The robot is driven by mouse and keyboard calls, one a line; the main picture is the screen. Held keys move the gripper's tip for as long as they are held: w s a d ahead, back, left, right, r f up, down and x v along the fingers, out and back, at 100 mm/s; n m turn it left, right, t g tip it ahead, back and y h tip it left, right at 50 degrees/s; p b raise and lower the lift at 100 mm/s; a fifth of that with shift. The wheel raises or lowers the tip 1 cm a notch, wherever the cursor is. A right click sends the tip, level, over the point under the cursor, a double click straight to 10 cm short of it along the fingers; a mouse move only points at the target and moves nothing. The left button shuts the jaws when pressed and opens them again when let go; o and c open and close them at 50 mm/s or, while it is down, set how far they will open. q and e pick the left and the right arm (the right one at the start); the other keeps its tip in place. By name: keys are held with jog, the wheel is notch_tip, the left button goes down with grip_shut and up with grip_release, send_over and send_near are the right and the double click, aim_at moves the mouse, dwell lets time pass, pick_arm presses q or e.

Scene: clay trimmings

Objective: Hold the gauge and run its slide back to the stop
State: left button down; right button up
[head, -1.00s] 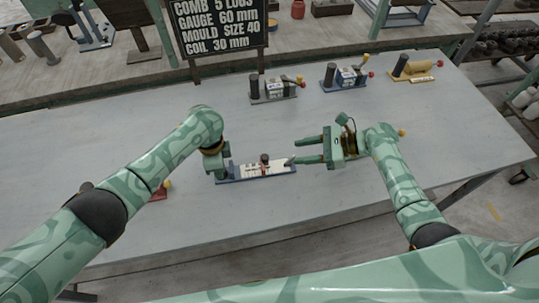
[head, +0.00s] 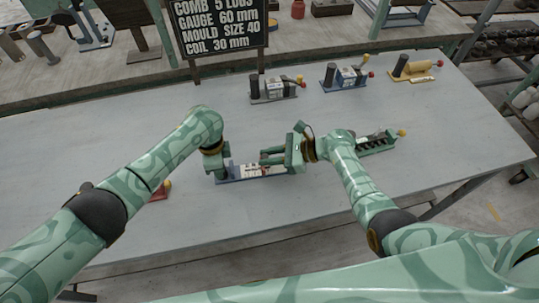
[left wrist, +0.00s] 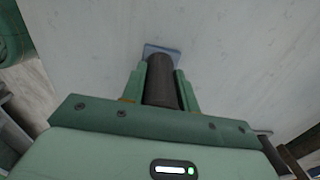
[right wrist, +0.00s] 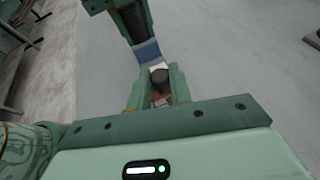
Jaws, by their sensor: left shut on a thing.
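The gauge (head: 250,172) lies on the grey table, a blue base with a white scale. My left gripper (head: 221,174) is at its left end, shut on a dark upright handle (left wrist: 162,85), with the blue base showing beyond the fingertips in the left wrist view. My right gripper (head: 264,157) reaches in from the right over the gauge, open. In the right wrist view its fingers stand either side of the dark slide knob (right wrist: 159,77), with red below it. In the head view the fingers largely hide the slide.
A green fixture with dark slots (head: 378,143) lies right of my right gripper. Grey (head: 273,97), blue (head: 345,84) and yellow (head: 412,75) fixtures stand at the back. A small red item (head: 161,190) is partly behind my left arm. The table's front middle is clear.

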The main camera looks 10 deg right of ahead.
jog(key=shift+a, duration=2.75)
grip_shut()
pick_arm(q)
jog(key=shift+d, duration=0.1)
pick_arm(e)
jog(key=o, duration=0.9)
grip_release()
jog(key=shift+c, duration=0.2)
jog(key=shift+d, duration=0.1)
jog(key=shift+d+r, duration=0.1)
jog(key=shift+d, duration=0.1)
jog(key=v, duration=1.1)
jog(key=shift+d, duration=0.2)
jog(key=shift+s, duration=0.1)
pick_arm(q)
jog(key=c, duration=1)
grip_release()
